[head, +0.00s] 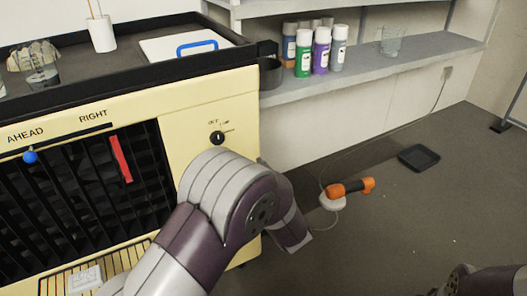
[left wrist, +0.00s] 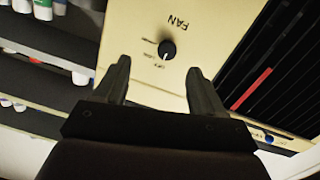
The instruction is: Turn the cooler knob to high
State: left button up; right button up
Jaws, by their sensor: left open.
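The cooler is a cream-coloured unit (head: 190,105) with a black grille. Its black round knob (head: 217,138) is on the front panel, right of the grille, with small lettering above it. In the left wrist view, the knob (left wrist: 168,49) appears upside down under the word FAN. Its white mark points toward the small lettering. My left gripper (left wrist: 158,64) is open and empty, its two fingers pointing at the panel. The knob lies ahead of the gap between them, apart from both fingers. In the head view my left arm hides this gripper. My right gripper is out of view.
A red louver handle (head: 121,159) and a blue knob (head: 30,157) sit on the grille. A shelf (head: 370,72) with several bottles stands behind, right of the cooler. An orange-handled tool (head: 350,187) and a black tray (head: 419,158) lie on the floor at right.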

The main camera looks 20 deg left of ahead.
aim_at(218, 139)
pick_arm(q)
jog(key=shift+n+y, duration=0.3)
jog(key=shift+y, duration=0.3)
jog(key=x, duration=0.4)
jog(key=s+a+b+x, duration=0.1)
jog(key=x, duration=0.3)
jog(key=r+b+x, duration=0.1)
jog(key=x, duration=0.3)
jog(key=shift+a+r, duration=0.1)
jog(key=shift+a, duration=0.3)
jog(key=shift+w+a+r, duration=0.15)
jog(key=shift+w+a, duration=0.2)
jog(key=shift+a, duration=0.05)
jog(key=c, duration=1.1)
jog(key=shift+o, duration=0.2)
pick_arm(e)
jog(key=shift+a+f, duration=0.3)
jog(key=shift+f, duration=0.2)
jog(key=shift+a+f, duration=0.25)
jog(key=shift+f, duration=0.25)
